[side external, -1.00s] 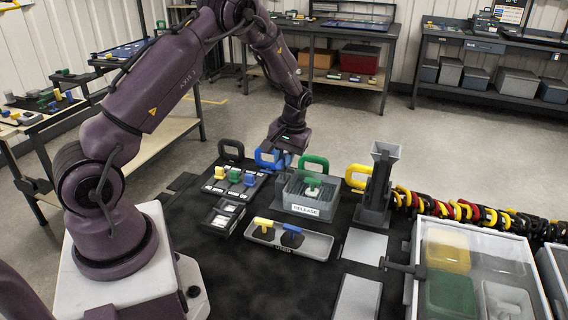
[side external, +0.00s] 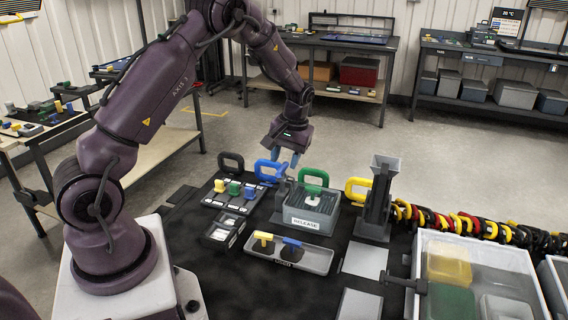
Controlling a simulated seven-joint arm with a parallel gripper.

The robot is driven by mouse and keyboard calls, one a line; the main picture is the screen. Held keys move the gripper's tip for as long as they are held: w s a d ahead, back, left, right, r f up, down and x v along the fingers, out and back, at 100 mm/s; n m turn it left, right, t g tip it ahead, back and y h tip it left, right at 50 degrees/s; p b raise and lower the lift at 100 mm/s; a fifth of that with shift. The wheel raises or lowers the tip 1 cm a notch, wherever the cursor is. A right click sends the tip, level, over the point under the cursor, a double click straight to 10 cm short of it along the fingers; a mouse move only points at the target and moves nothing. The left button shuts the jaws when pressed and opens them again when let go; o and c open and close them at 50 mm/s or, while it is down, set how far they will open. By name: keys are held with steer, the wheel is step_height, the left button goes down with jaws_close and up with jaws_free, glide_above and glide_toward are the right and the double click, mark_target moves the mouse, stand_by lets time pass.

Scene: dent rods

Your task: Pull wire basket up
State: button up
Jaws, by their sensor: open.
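The wire basket (side external: 318,202) looks like the dark-barred rack inside the grey box labelled RELEASE (side external: 306,223). A small pale green piece sits in its middle. A green loop handle (side external: 314,177) stands at the back of the box. A blue loop handle (side external: 268,171) stands to its left. My gripper (side external: 284,160) points down, open and empty, above and behind the box's left side, near the blue handle. Its two blue-tipped fingers are apart. How the basket joins any handle is too small to tell.
A grey upright piece (side external: 281,193) stands at the box's left edge. A yellow handle (side external: 357,189) and a tall grey holder (side external: 377,205) stand to the right. A black handle (side external: 231,162) is at left. A tray (side external: 318,259) with yellow and blue pieces lies in front.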

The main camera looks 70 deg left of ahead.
step_height(320, 180, up, 10)
steer(key=w+d, duration=0.1)
steer(key=shift+w+d+r, duration=0.25)
steer(key=s+d+r+m+t, duration=0.3)
steer(key=s+d+r+m, duration=0.1)
steer(key=s+d, duration=0.5)
steer(key=s+d+r+m+t+h, duration=0.1)
steer(key=s+d+r+m+t, duration=0.3)
steer(key=s+d, duration=0.6)
step_height(320, 180, up, 3)
steer(key=shift+s+d+f+m+h, duration=0.25)
steer(key=shift+s+m, duration=0.25)
steer(key=shift+s, duration=0.25)
